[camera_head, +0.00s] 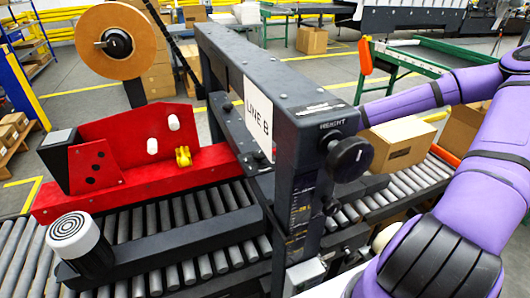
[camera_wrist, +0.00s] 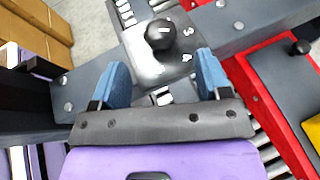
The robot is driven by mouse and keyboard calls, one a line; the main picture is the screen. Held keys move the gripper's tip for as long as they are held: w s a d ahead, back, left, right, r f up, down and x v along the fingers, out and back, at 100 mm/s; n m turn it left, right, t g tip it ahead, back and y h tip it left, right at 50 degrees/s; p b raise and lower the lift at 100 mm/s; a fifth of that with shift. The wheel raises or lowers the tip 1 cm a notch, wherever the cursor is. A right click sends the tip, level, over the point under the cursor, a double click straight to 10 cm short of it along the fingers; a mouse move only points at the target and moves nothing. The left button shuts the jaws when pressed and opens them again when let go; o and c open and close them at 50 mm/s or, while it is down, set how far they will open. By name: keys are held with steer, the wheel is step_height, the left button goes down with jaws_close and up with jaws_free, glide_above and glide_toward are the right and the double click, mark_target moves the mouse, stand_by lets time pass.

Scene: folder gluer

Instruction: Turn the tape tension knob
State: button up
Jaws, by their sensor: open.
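In the wrist view, a round black knob (camera_wrist: 160,35) with a white pointer mark sits on a grey plate (camera_wrist: 143,65) with white characters around it. No label naming it as the tape tension knob is readable. My gripper (camera_wrist: 162,62) is open, its two blue fingers apart. The knob shows between and beyond the fingertips, and no finger visibly touches it. In the head view, my purple arm reaches behind the dark machine frame (camera_head: 255,70), which hides my gripper and this knob. A tape roll (camera_head: 92,45) stands at the upper left.
A black knob marked HEIGHT (camera_head: 349,158) is on the near post. A red tape head (camera_head: 140,165) sits over the roller conveyor (camera_head: 160,215). A cardboard box (camera_head: 400,143) lies on the rollers at right.

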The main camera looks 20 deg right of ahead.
mark_target(262, 153)
steer(key=shift+x, duration=3.2)
steer(key=c, duration=0.9)
